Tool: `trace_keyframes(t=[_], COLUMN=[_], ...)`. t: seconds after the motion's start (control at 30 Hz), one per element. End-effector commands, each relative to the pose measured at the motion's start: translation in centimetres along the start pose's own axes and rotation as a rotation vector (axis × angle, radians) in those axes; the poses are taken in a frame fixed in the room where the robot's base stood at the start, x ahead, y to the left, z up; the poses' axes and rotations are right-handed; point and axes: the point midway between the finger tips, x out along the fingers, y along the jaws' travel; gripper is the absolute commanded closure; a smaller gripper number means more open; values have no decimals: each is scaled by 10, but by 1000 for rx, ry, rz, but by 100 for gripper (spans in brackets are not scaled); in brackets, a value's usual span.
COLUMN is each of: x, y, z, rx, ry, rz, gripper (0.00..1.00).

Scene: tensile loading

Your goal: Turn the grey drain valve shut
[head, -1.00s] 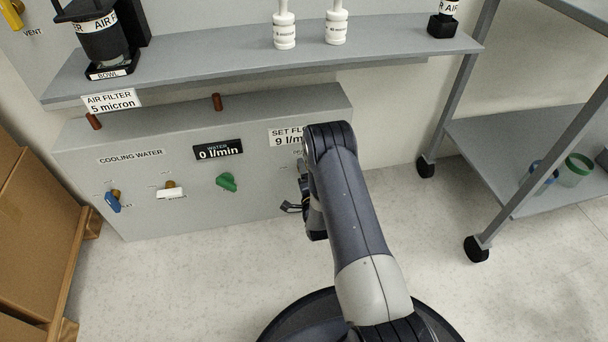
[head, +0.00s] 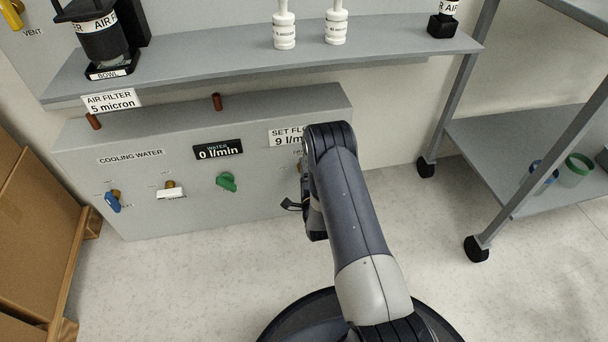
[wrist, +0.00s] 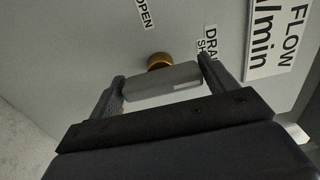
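The grey drain valve handle (wrist: 162,83) shows in the wrist view as a short bar in front of its brass stem (wrist: 160,61). My gripper (wrist: 162,72) is at the handle, with its fingers spread wide, one beside each end of the bar. I cannot tell whether the fingertips touch it. The word OPEN is printed on the panel above and left of the stem, and a partly hidden DRAIN label (wrist: 210,40) is at the right finger. In the head view my arm hides the grey handle, and my gripper (head: 291,206) shows only in part.
The cooling water panel (head: 260,202) also carries a blue handle (head: 112,202), a white handle (head: 170,193) and a green handle (head: 227,182). Its display (head: 218,150) reads 0 l/min. A shelf (head: 200,67) overhangs the panel. A wheeled cart stands right; boxes stand left.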

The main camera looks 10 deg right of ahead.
Motion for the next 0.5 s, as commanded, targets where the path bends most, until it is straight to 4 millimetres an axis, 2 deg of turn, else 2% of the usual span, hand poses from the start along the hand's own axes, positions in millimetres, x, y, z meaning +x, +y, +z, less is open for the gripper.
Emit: trace_keyframes(t=[0.03,0.17,0.4,0.5], x=[0,0,0,-7], y=[0,0,-1,-2], z=[0,0,0,0], rx=[0,0,0,0], ry=[0,0,0,0], rz=[0,-1,-2,0], gripper=[16,5,5,5])
